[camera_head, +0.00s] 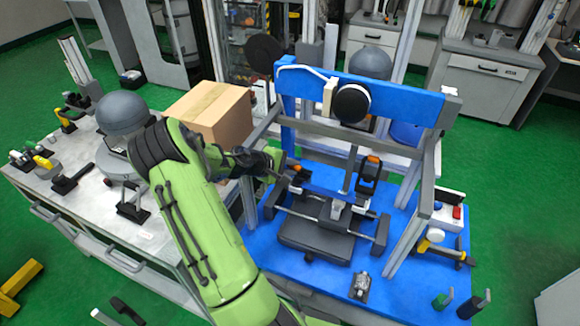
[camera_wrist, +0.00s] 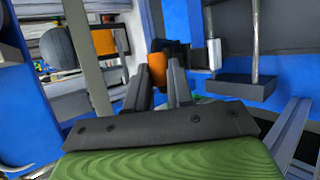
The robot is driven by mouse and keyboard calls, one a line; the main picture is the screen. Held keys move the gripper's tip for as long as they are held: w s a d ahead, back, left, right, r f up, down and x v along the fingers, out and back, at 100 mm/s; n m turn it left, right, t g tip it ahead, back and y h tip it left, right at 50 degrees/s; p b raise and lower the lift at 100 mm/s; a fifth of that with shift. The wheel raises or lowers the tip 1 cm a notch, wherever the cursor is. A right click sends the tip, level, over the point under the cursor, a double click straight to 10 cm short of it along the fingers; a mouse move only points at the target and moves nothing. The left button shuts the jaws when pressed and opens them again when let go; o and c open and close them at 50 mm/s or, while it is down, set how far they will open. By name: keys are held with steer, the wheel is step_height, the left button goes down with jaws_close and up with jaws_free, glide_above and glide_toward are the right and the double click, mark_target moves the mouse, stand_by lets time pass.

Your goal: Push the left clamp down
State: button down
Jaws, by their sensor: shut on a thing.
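The left clamp (camera_head: 297,167) is on the blue drop tower (camera_head: 425,287), left of its centre, with a small orange part showing in the head view. My gripper (camera_head: 277,161) reaches it from the left and hides much of it. In the wrist view the clamp's orange handle (camera_wrist: 157,70) is between the fingertips of my gripper (camera_wrist: 159,66), which is shut on it. Its dark body lies just beyond the fingers. The right clamp (camera_head: 369,172) stands upright with an orange-topped black handle, apart from my gripper.
The tower's grey uprights (camera_head: 411,235) and blue crossbeam (camera_head: 400,101) frame the work area. A dark grey block (camera_head: 315,238) sits low in front of the clamps. A cardboard box (camera_head: 209,112) stands on the left bench. A hammer (camera_head: 432,240) lies at the right of the blue base.

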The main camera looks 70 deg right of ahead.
steer(key=shift+f, duration=0.2)
steer(key=c, duration=1.3)
jaws_free()
steer(key=shift+d, duration=0.1)
steer(key=shift+o, duration=0.2)
steer(key=shift+d+f, duration=0.1)
steer(key=shift+d, duration=0.2)
steer(key=shift+a+r, duration=0.15)
steer(key=shift+r, duration=0.25)
step_height(320, 180, up, 9)
steer(key=shift+r+p, duration=0.15)
steer(key=shift+p, duration=1.1)
